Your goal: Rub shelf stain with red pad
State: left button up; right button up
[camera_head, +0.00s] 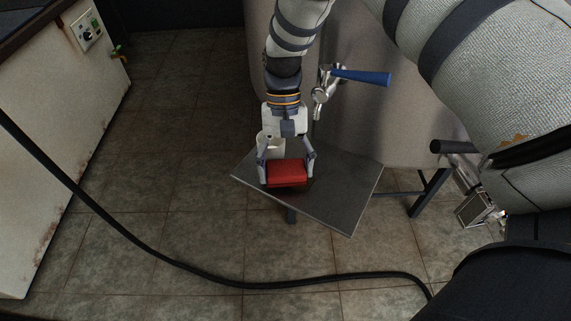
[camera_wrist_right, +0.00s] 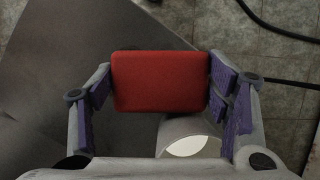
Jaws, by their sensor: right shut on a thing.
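A red pad (camera_head: 287,173) is held between the fingers of my right gripper (camera_head: 286,170), low over the grey metal shelf (camera_head: 345,195). The wrist view shows the red pad (camera_wrist_right: 160,81) with a finger pressed on each side, so my right gripper (camera_wrist_right: 160,88) is shut on it. I cannot tell whether the pad touches the shelf. No stain shows clearly on the visible shelf surface; the pad and gripper hide part of it. A pale cylinder (camera_head: 270,145) stands on the shelf just behind the pad, and it also shows in the wrist view (camera_wrist_right: 188,135). My left gripper is not in view.
A large grey tank (camera_head: 400,130) rises behind the shelf, with a metal tap and blue handle (camera_head: 360,76) above it. A black hose (camera_head: 180,263) crosses the tiled floor in front. A white cabinet (camera_head: 60,120) stands at left. Open floor lies between cabinet and shelf.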

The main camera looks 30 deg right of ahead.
jog(key=shift+f, duration=0.7)
